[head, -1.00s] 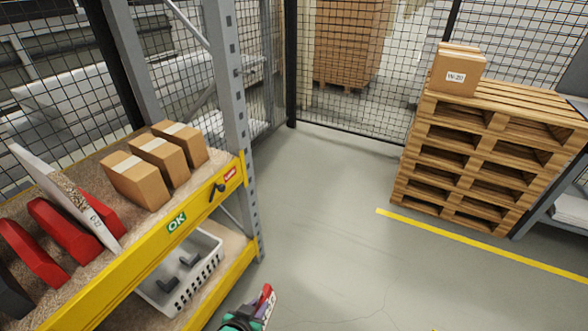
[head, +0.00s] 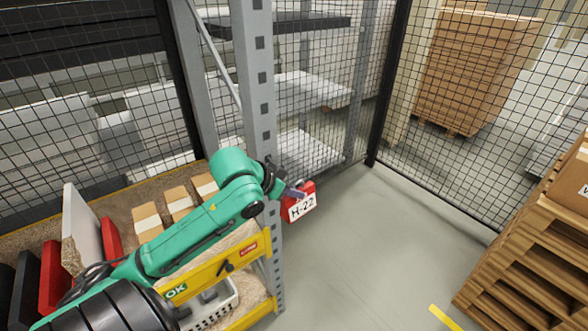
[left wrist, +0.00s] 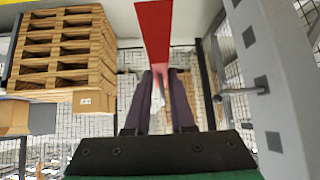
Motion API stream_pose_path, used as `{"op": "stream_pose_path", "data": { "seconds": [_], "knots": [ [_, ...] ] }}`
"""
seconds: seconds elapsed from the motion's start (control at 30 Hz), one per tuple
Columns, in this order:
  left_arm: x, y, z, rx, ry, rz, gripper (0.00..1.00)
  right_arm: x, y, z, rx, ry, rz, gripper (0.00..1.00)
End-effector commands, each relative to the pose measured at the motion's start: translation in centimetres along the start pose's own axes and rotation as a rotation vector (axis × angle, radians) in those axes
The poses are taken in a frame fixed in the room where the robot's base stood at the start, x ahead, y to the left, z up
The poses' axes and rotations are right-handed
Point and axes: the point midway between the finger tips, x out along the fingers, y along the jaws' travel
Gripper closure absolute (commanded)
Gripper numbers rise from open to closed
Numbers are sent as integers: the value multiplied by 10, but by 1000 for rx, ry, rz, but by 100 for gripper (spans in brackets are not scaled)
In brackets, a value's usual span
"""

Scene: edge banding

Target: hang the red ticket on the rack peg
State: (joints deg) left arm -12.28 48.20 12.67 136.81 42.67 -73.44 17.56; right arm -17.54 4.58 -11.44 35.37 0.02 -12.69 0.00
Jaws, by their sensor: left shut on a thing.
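The red ticket (head: 309,188) bears a white label reading H-22 (head: 302,207). My left gripper (head: 294,191) is shut on it and holds it up beside the grey rack post, on its right. In the left wrist view, the ticket (left wrist: 153,30) stands out beyond the fingertips of the left gripper (left wrist: 160,78). A thin metal peg (left wrist: 242,91) sticks out from the grey post there, to the right of the fingers and apart from the ticket. I cannot make out this peg clearly in the head view. My right gripper is out of view.
The grey rack post (head: 255,80) stands close to my left gripper. Boxes (head: 178,200) and red parts (head: 53,275) sit on the shelf.

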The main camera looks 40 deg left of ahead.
Motion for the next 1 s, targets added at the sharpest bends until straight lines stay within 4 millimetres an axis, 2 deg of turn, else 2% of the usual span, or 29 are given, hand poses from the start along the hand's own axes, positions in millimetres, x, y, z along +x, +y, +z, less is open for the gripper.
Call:
{"op": "stream_pose_path", "data": {
  "seconds": [0.03, 0.13, 0.43, 1.0],
  "knots": [
    [-11, 0, -11, 11, 0, 9, 100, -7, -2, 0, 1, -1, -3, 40],
    [-15, 1, -15, 17, -2, 22, 100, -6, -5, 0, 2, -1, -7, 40],
    [-10, -16, -13, 16, -2, 23, 100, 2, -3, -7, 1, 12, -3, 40],
    [-3, -58, -12, 15, -3, 23, 100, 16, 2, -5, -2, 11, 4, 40]
  ]
}}
